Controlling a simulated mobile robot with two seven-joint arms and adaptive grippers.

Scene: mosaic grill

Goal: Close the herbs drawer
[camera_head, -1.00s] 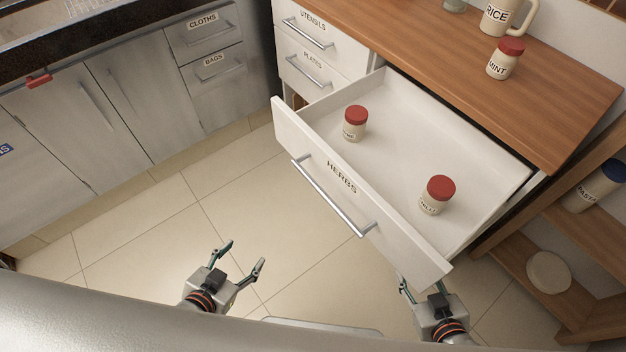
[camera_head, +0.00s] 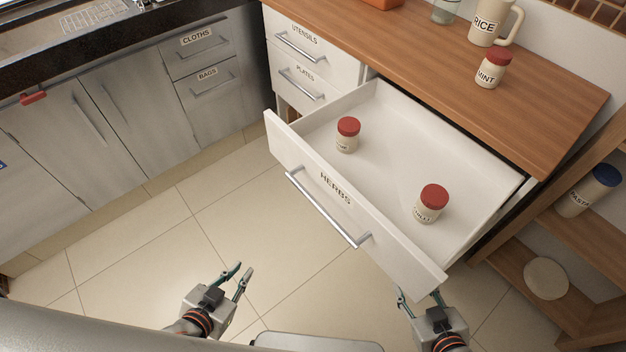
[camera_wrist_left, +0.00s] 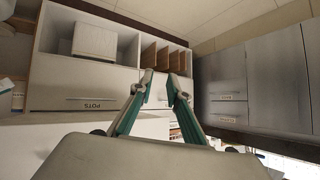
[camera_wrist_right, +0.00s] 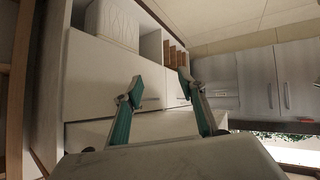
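The herbs drawer (camera_head: 335,188) is pulled far out of the counter in the head view, with its white front facing my grippers and a silver handle (camera_head: 325,210) below the HERBS label. Two red-lidded jars stand upright inside it, one toward the left (camera_head: 347,136) and one toward the right (camera_head: 430,204). My left gripper (camera_head: 240,276) is open and empty, in front of and below the drawer front, apart from the handle. My right gripper (camera_head: 418,294) is near the drawer's right front corner, which partly overlaps it. In the right wrist view its fingers (camera_wrist_right: 160,85) are apart and empty.
A mint jar (camera_head: 491,68) and a rice jug (camera_head: 493,22) stand on the wooden counter (camera_head: 440,60). The utensils (camera_head: 301,42) and plates (camera_head: 300,85) drawers are shut. Open shelves (camera_head: 580,235) stand at right. The tiled floor left of the drawer is clear.

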